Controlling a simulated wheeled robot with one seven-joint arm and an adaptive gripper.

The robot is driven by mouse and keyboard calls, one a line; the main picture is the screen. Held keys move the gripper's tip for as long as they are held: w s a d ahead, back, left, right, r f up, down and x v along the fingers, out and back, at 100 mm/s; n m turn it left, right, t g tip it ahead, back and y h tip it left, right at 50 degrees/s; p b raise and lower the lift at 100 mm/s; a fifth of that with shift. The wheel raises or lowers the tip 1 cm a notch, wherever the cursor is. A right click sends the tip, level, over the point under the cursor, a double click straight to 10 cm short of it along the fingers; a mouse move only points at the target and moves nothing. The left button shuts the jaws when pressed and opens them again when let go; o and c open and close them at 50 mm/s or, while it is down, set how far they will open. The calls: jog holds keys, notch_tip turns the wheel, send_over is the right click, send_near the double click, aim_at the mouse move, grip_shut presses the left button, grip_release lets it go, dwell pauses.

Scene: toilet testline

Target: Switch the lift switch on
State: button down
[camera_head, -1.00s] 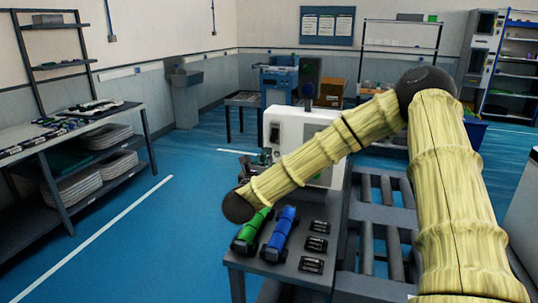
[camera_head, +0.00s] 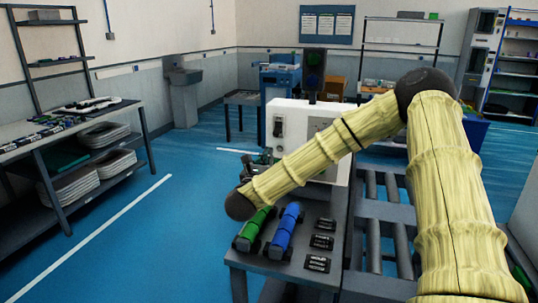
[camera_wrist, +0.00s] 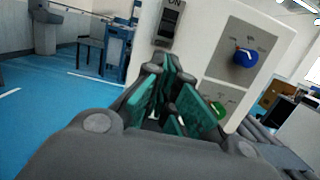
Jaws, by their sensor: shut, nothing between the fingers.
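The white control box (camera_head: 292,117) stands on the far part of the grey bench. Its dark switch (camera_head: 278,127) is on the front face, at the upper left. In the wrist view the switch (camera_wrist: 167,28) is a black rocker on a grey plate, with "ON" printed above it. I cannot tell which way the rocker is set. My gripper (camera_wrist: 167,68) has green finger pads, is shut and empty, and appears just below the switch in that view. I cannot tell whether it touches the box.
A green cylinder (camera_head: 256,226) and a blue cylinder (camera_head: 284,228) lie on the grey bench (camera_head: 260,265) below my arm. Rollers (camera_head: 374,240) are at the right.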

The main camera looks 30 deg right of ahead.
aim_at(275, 134)
jog(key=p+x, duration=0.1)
jog(key=x, duration=0.7)
jog(key=shift+w+d+p, duration=0.15)
jog(key=shift+p, duration=0.2)
jog(key=shift+s+a+r+g+y, duration=0.25)
jog(key=shift+a+g+y, duration=0.05)
jog(key=shift+g+y, duration=0.35)
jog(key=shift+s+a+r+g+y, duration=0.2)
jog(key=shift+r+g+y, duration=0.3)
jog(key=shift+y, duration=0.25)
jog(key=y, duration=0.1)
jog(key=r+g+y+p, duration=0.1)
jog(key=g+y, duration=0.1)
jog(key=shift+s+a+r+p, duration=0.25)
jog(key=shift+s+a+p, duration=0.05)
jog(key=shift+a+p, duration=0.1)
jog(key=shift+r+g, duration=0.1)
jog(key=shift+g, duration=0.15)
jog(key=shift+r, duration=0.75)
